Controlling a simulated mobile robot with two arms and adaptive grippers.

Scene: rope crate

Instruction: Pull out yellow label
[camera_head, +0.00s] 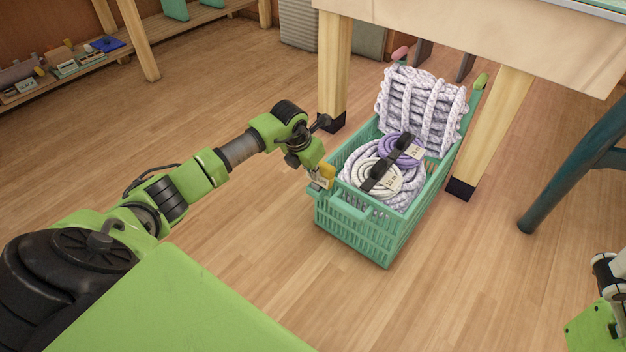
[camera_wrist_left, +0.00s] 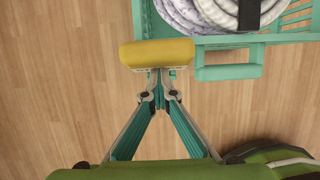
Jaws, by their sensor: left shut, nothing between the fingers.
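The yellow label (camera_head: 327,174) is at the near left corner of the teal crate (camera_head: 347,219). In the left wrist view the yellow label (camera_wrist_left: 157,53) is a wide block beside the crate's rim (camera_wrist_left: 147,18). My left gripper (camera_head: 318,180) is at that corner, by the label. In the left wrist view my left gripper (camera_wrist_left: 161,76) has its fingertips together just below the label. They look shut with nothing between them; whether they touch the label is hard to tell. My right gripper is not in view.
Coiled ropes (camera_head: 425,105) fill the crate, with a black strap (camera_head: 390,163) across the front coils. The crate's back part lies between the table's wooden legs (camera_head: 334,75) (camera_head: 490,130). A dark green leg (camera_head: 575,165) stands at the right. Floor in front is clear.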

